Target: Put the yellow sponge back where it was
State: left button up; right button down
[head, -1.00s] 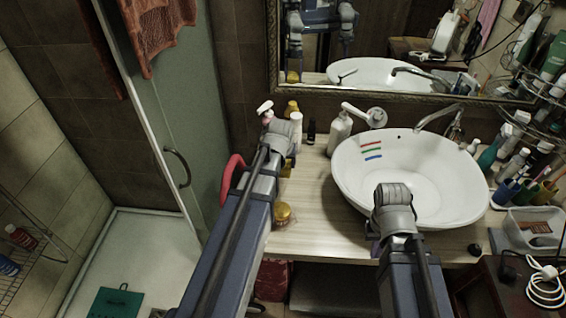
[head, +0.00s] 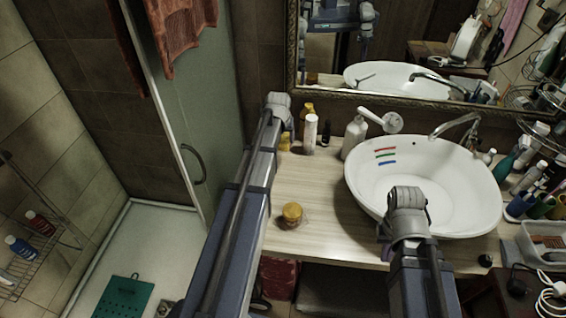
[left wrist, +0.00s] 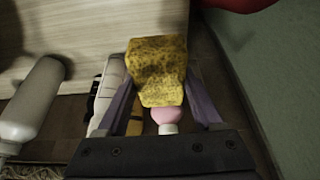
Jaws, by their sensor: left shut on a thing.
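The yellow sponge (left wrist: 157,70), speckled with dark spots, is between the two purple-grey fingers of my left gripper (left wrist: 160,92) in the left wrist view. The gripper is shut on it. The sponge appears above the counter's edge, with a pink-and-white bottle (left wrist: 168,118) beyond it. In the head view my left arm (head: 262,150) reaches to the back left of the counter and hides its gripper; I cannot clearly make out the sponge there. My right arm's wrist (head: 407,205) is over the basin's front edge, and its fingers are hidden.
The wooden counter (head: 320,195) has clear room left of the white basin (head: 420,165). An amber jar (head: 292,213) stands near its front. A glass door (head: 195,110) is at left.

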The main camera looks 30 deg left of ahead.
aim_at(281, 145)
pick_arm(q)
jog(key=shift+f+b, duration=5)
jog(key=shift+f, duration=0.1)
jog(key=shift+f, duration=0.15)
jog(key=o, duration=1.2)
jog(key=shift+d, duration=0.1)
jog(key=shift+r, duration=0.3)
jog(key=p+v, duration=1.1)
jog(key=v, duration=0.1)
jog(key=shift+d, duration=0.1)
